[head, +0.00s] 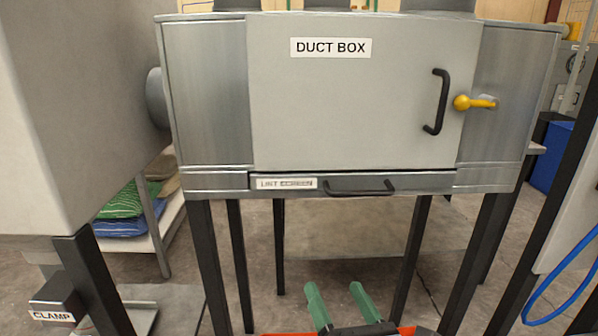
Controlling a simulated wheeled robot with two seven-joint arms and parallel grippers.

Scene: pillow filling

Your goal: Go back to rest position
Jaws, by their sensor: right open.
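My right gripper (341,298) shows at the bottom middle of the head view. Its two green fingers stand apart with nothing between them. It is low, in front of the duct box's legs and below the lint screen drawer. The rest of the right arm is cut off by the lower picture edge. My left gripper is not in the picture.
The grey duct box (340,110) stands ahead on black legs, its door and lint screen drawer (345,184) shut. A yellow-knobbed latch (462,103) sits at right. A large grey cabinet (75,110) is close at left, a clamp label (53,315) below. A blue hose (560,284) hangs at right.

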